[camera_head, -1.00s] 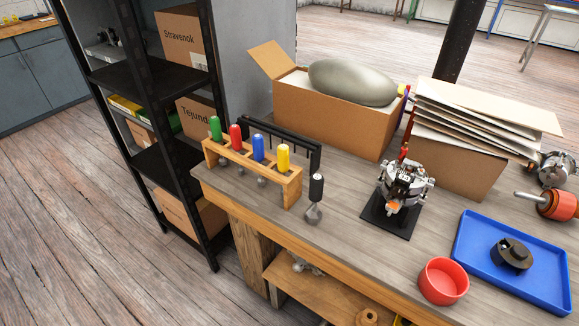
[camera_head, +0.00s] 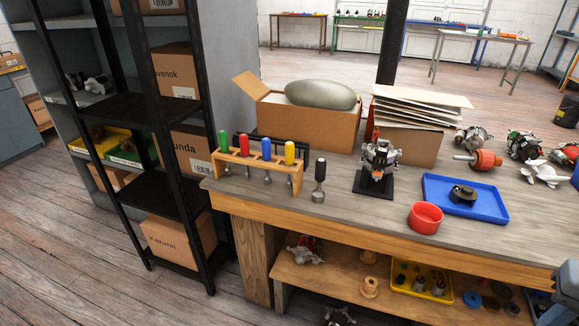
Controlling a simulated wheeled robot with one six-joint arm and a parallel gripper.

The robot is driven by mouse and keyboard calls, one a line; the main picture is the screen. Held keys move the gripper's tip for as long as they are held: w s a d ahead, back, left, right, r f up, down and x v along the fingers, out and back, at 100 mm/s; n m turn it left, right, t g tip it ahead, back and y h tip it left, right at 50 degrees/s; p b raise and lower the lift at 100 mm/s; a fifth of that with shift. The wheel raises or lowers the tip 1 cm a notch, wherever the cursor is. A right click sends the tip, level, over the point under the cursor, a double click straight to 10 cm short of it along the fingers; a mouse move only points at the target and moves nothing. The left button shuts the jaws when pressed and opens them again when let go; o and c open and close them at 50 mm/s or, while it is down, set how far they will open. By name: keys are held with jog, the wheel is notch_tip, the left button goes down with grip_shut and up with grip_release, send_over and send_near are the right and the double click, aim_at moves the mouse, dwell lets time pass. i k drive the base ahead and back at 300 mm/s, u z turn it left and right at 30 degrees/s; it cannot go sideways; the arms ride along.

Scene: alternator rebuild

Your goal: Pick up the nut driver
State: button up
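A wooden rack (camera_head: 243,178) stands at the left end of the workbench. It holds tools with green (camera_head: 223,141), red (camera_head: 245,146), blue (camera_head: 266,149) and yellow (camera_head: 289,153) handles, their metal shafts hanging below. A separate black-handled tool (camera_head: 320,170) stands upright just right of the rack, with a grey metal lower end on the bench. Which of these is the nut driver, I cannot tell for sure. My gripper is not in view.
The workbench (camera_head: 335,208) also holds an alternator on a black stand (camera_head: 378,165), a red bowl (camera_head: 425,217), a blue tray (camera_head: 490,207) with a black part, and cardboard boxes behind. A black shelf (camera_head: 170,195) stands left. Bare floor lies at front left.

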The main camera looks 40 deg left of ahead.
aim_at(288, 146)
jog(key=z, duration=0.9)
jog(key=i, duration=0.95)
jog(key=u, duration=3.3)
jog(key=i, duration=0.5)
jog(key=z, duration=0.1)
jog(key=k, duration=0.35)
jog(key=u, duration=1.35)
jog(key=i, duration=0.65)
jog(key=u, duration=0.1)
